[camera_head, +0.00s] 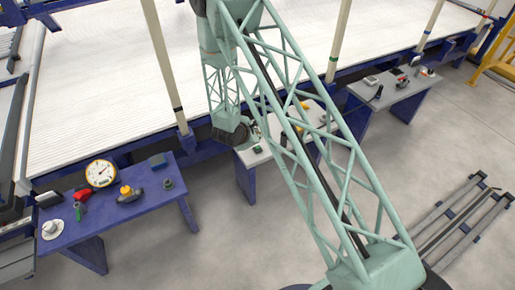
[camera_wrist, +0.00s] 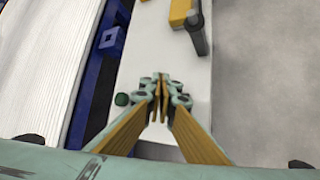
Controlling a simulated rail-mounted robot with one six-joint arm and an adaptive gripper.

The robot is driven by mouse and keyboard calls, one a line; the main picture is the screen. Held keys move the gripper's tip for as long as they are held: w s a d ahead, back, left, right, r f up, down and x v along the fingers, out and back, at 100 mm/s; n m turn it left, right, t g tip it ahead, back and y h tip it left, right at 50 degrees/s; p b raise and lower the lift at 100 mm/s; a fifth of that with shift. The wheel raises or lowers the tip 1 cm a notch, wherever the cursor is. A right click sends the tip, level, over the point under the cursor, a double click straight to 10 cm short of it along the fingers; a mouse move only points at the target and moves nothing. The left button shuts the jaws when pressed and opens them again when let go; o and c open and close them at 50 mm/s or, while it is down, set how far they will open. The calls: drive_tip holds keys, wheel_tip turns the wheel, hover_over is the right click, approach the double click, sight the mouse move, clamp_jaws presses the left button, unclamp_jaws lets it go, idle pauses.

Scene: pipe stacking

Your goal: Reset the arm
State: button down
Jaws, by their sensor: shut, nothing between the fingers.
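My gripper (camera_wrist: 161,79) shows in the wrist view with its fingertips together and nothing between them. It is above the pale top of the middle table (camera_wrist: 140,48); I cannot tell its exact height. In the head view my pale green lattice arm reaches over the middle table (camera_head: 252,158) and hides part of it. The gripper's fingers are too small and covered to make out there.
A blue table (camera_head: 135,205) with a dial gauge (camera_head: 100,173) and tools stands left. A grey table (camera_head: 405,95) with tools stands right. A yellow-and-grey tool (camera_wrist: 188,16) lies beyond my fingers. A rack (camera_head: 455,215) lies on the right floor. White decking (camera_head: 100,80) is behind.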

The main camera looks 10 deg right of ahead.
drive_tip(key=shift+r, duration=0.45)
drive_tip(key=shift+r, duration=0.1)
